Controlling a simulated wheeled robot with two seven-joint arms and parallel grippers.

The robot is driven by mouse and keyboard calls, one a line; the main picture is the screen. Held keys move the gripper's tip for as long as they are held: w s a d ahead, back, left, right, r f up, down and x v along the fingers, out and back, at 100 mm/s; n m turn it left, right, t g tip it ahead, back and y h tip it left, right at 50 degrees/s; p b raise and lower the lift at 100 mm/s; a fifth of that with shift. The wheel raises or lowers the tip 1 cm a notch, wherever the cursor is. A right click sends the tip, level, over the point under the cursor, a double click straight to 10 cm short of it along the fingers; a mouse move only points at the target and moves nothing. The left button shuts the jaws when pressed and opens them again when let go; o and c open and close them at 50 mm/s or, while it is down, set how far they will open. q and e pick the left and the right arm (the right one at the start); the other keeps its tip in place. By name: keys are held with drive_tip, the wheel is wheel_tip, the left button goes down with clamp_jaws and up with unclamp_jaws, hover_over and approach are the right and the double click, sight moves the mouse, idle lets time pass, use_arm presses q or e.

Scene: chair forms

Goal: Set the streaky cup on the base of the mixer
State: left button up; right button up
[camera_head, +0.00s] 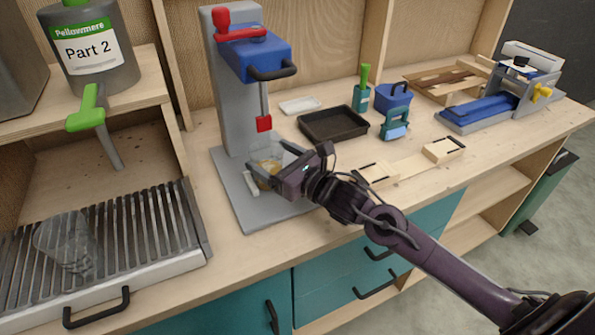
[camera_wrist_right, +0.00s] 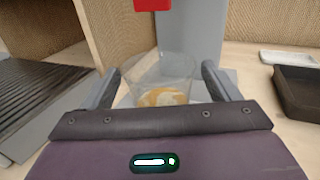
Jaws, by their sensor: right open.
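The streaky cup (camera_head: 264,154) is a clear cup with tan and white streaks at its bottom. It stands upright on the grey base (camera_head: 250,212) of the mixer (camera_head: 224,95), near the red-tipped stirrer (camera_head: 264,123). In the right wrist view the cup (camera_wrist_right: 160,80) sits between the two fingers of my right gripper (camera_wrist_right: 160,88). My right gripper (camera_head: 268,170) is open around the cup, with a visible gap on at least one side. It hides part of the cup in the head view. My left gripper is not in view.
Another clear cup (camera_head: 68,244) stands on the slatted drain rack (camera_head: 150,222) at the left. A Part 2 jug (camera_head: 92,62) with a green tap is on the shelf above. A black tray (camera_head: 334,124) lies right of the mixer, with several tools beyond.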

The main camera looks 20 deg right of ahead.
drive_tip(key=b+v, duration=0.1)
drive_tip(key=v, duration=0.7)
drive_tip(key=shift+s+f, duration=0.1)
drive_tip(key=shift+v, duration=0.85)
